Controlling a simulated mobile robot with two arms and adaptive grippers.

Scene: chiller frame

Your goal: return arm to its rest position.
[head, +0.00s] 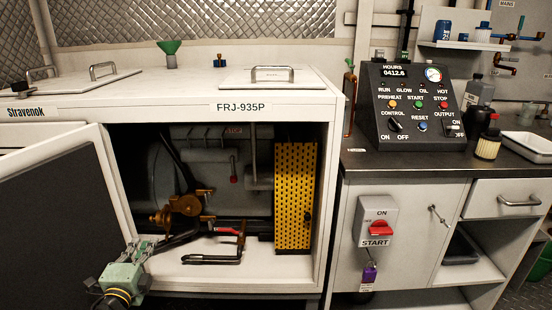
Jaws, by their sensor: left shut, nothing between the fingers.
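My left gripper (185,238) comes in from the lower left, with a green wrist body and dark fingers. It is shut and empty, at the opening of the white cabinet (225,103) labelled FRJ-935P. Its fingers overlap the inside of the cabinet in the picture, just left of a black frame-like part with a red piece (226,231). I cannot tell whether they touch anything. Brass-coloured parts (184,205) show just above the fingers. My right gripper is not in view.
The open cabinet door (60,215) stands close to my left arm. A yellow perforated panel (295,195) stands inside at right. To the right are a control box (413,105) on a dark counter and a START switch (377,222). The cabinet floor in front is partly clear.

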